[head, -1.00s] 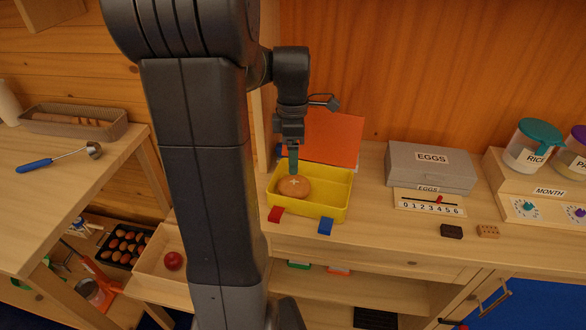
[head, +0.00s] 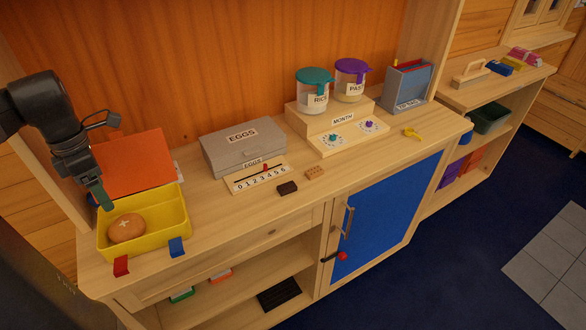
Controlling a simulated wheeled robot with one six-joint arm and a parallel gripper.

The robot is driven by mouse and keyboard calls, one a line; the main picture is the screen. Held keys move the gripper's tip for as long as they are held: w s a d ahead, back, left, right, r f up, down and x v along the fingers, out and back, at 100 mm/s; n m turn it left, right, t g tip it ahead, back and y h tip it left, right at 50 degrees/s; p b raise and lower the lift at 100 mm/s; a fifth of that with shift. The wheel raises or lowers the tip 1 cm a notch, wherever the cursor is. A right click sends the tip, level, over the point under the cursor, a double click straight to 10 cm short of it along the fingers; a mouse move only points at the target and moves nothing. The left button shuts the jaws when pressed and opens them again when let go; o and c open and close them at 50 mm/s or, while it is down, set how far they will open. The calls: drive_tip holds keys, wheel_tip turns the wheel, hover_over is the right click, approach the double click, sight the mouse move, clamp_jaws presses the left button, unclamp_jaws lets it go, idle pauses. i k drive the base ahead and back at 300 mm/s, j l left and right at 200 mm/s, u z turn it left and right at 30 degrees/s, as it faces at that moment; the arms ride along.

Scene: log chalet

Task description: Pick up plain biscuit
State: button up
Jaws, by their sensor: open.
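The plain biscuit is most likely the light tan block with small holes (head: 315,172), lying on the counter in front of the grey EGGS box. A dark brown biscuit-like block (head: 287,188) lies just to its left. My gripper (head: 104,200) is at the far left, above the yellow tray (head: 186,213), well apart from both blocks. A round bun with a pale cross (head: 127,228) sits in the tray below the gripper. The gripper looks empty, and its fingertips are seen from the side.
A grey EGGS box (head: 243,147) and a number slider board (head: 257,178) stand behind the blocks. The MONTH stand (head: 330,136) with jars is to the right. Red (head: 121,266) and blue (head: 177,247) tabs are at the tray's front. Counter front is mostly clear.

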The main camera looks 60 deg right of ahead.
sight(316, 171)
drive_tip(key=k+l+z, duration=0.15)
drive_tip(key=l, duration=0.2)
drive_tip(key=k+l+z, duration=0.15)
drive_tip(key=l, duration=0.25)
drive_tip(key=k+l+z, duration=0.15)
drive_tip(key=l, duration=0.2)
drive_tip(key=l+z, duration=0.15)
drive_tip(key=l, duration=0.25)
